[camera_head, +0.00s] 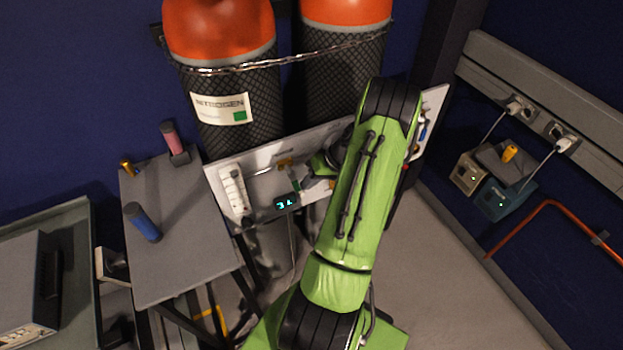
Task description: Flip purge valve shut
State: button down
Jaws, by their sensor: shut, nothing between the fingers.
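A light grey panel (222,176) stands upright in front of the gas cylinders and carries the valve fittings. A small brass fitting (285,162) with thin tubing sits on its upper middle, and a small green part (295,184) shows just below it. I cannot tell for sure which of these is the purge valve, or its lever position. My green arm covers the panel's right half. My gripper (308,187) is at the panel's middle, partly hidden by the arm; it is shut and empty, close to the green part. Contact cannot be told.
A dark digital display (286,203) and a white ribbed block (234,193) are on the panel. Two chained orange-topped cylinders (220,95) stand behind. A grey table (180,245) at left holds blue, pink and yellow handles. Grey floor lies open at right.

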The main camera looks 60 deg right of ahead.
jog(key=shift+w+a+f, duration=0.15)
jog(key=shift+a+f, duration=0.1)
jog(key=shift+a, duration=0.1)
dwell(0.6)
jog(key=p+v, duration=0.3)
jog(key=v, duration=1.2)
jog(key=shift+r, duration=0.35)
